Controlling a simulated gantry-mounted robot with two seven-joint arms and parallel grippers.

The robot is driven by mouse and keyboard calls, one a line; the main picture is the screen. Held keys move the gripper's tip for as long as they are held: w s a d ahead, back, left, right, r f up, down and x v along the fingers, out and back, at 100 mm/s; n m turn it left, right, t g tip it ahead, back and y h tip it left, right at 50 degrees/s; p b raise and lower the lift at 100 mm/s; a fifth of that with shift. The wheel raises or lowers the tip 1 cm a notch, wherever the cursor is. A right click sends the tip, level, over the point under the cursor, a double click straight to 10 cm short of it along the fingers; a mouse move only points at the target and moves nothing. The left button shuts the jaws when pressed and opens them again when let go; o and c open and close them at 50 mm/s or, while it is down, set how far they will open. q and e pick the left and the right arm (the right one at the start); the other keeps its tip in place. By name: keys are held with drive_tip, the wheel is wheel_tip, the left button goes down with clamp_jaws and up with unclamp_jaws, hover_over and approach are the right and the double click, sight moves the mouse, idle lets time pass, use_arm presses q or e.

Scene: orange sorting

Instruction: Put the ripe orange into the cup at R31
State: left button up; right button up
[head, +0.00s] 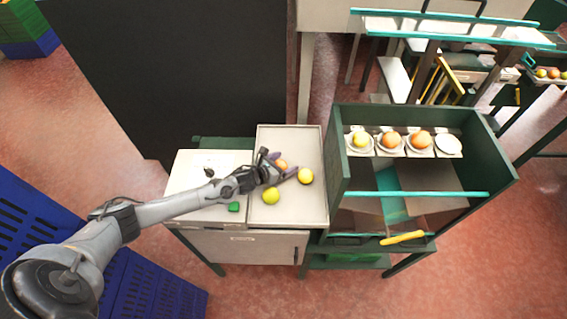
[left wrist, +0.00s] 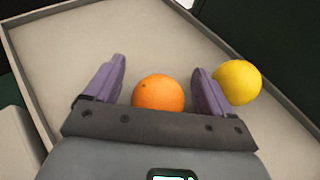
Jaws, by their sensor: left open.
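An orange fruit (head: 281,164) lies in the beige tray (head: 290,139). My left gripper (head: 280,167) is open around it. In the left wrist view the orange (left wrist: 158,93) sits between the two purple fingers of my left gripper (left wrist: 160,85), with a gap on each side. A yellow fruit (head: 306,176) lies just right of the gripper; in the left wrist view it (left wrist: 238,82) is close outside the right finger. A yellow-green fruit (head: 271,196) lies nearer the tray's front. At the right, a shelf holds several white cups (head: 448,146); the rightmost looks empty. No R31 label is readable. My right gripper is out of view.
The green-framed shelf unit (head: 338,165) stands right of the tray, with a teal bar (head: 415,194) across its front. A yellow object (head: 402,238) lies at its lower front. The tray's back is clear.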

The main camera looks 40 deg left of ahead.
use_arm(q)
drive_tip(key=shift+r, duration=0.1)
drive_tip(key=shift+s+r+p, duration=0.3)
drive_tip(key=shift+p, duration=0.25)
drive_tip(key=p+v, duration=0.2)
drive_tip(key=v, duration=0.1)
drive_tip(key=shift+s+p, duration=0.15)
drive_tip(key=shift+p, duration=0.15)
drive_tip(key=shift+c, duration=0.2)
drive_tip(key=shift+f, duration=0.1)
drive_tip(key=shift+a, duration=0.1)
